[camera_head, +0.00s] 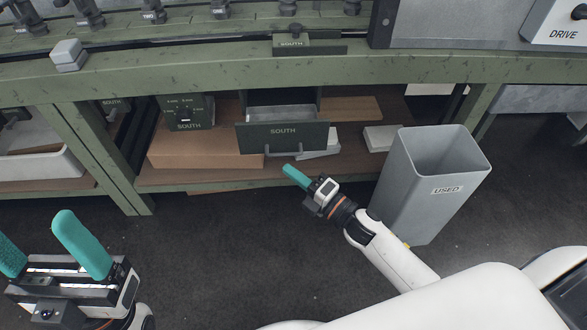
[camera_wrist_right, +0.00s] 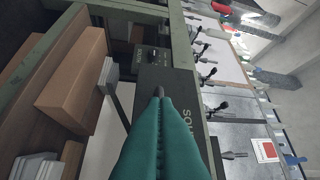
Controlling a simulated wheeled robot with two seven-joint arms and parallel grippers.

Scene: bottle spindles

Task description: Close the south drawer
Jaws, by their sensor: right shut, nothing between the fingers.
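The south drawer (camera_head: 283,136) is a dark green drawer under the green workbench, with a "SOUTH" label on its front. It is pulled out, and its pale inside shows from above. My right gripper (camera_head: 290,171) has teal fingers that are shut and empty, in front of and below the drawer front in the head view. In the right wrist view the shut fingers (camera_wrist_right: 162,110) point at the dark drawer front (camera_wrist_right: 178,88) and cover part of its label. I cannot tell whether they touch it. My left gripper (camera_head: 45,245) is open and empty at the lower left.
A grey bin labelled "USED" (camera_head: 438,185) stands right of my right gripper. A brown box (camera_head: 200,150) and white blocks (camera_head: 381,138) lie on the lower shelf. A dark "SOUTH" box (camera_head: 188,112) is left of the drawer. The floor in front is clear.

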